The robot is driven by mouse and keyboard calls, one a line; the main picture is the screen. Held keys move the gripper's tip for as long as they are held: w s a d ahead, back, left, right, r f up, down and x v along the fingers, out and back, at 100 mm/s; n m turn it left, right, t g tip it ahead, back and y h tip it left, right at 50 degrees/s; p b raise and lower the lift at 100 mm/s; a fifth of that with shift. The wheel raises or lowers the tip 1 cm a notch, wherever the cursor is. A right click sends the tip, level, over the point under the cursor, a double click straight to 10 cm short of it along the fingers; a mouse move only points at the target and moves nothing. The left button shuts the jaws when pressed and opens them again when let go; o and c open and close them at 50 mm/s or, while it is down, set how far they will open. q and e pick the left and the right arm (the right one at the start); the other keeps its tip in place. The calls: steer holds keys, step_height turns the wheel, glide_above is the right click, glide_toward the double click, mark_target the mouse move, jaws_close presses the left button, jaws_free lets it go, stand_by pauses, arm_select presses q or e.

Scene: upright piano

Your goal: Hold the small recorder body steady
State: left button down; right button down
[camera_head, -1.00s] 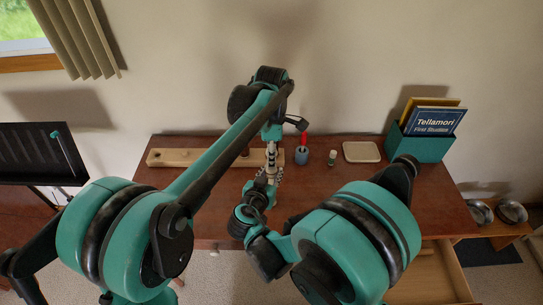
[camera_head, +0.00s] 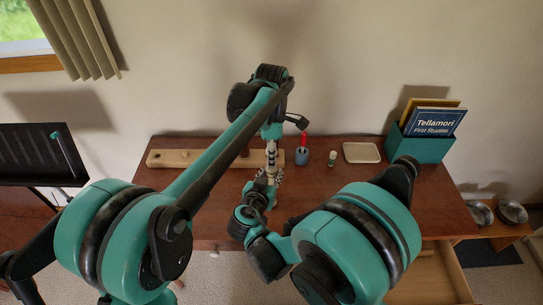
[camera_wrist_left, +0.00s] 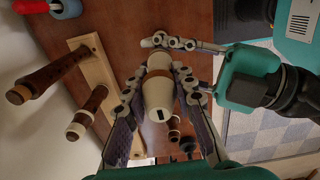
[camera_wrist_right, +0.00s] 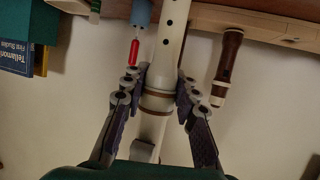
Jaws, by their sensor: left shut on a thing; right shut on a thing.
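The small recorder is cream with brown bands. In the head view the recorder (camera_head: 278,172) shows only as a small pale part between my two grippers, upright above the desk. In the left wrist view my left gripper (camera_wrist_left: 158,88) is shut around the cream head piece (camera_wrist_left: 160,112), which has a dark window; my right gripper's fingers (camera_wrist_left: 170,42) show beyond it. In the right wrist view my right gripper (camera_wrist_right: 157,92) is shut on the recorder body (camera_wrist_right: 172,45), near the brown bands. Finger holes show on the body. The exact contacts are partly hidden.
On the desk (camera_head: 400,190) stand a wooden rack (camera_head: 175,158), a blue pot with a red-handled tool (camera_head: 302,157), a small bottle (camera_head: 332,159), a pale tray (camera_head: 361,152) and a teal book box (camera_head: 425,148). Darker recorder pieces (camera_wrist_left: 88,112) stand on the rack.

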arm_select(q)
steer(key=shift+r, duration=0.35)
steer(key=shift+r, duration=1.25)
steer(key=shift+r, duration=0.1)
steer(key=shift+r, duration=4.4)
arm_select(e)
steer(key=c, duration=1.2)
jaws_free()
steer(key=shift+o, duration=0.2)
steer(key=v, duration=1.2)
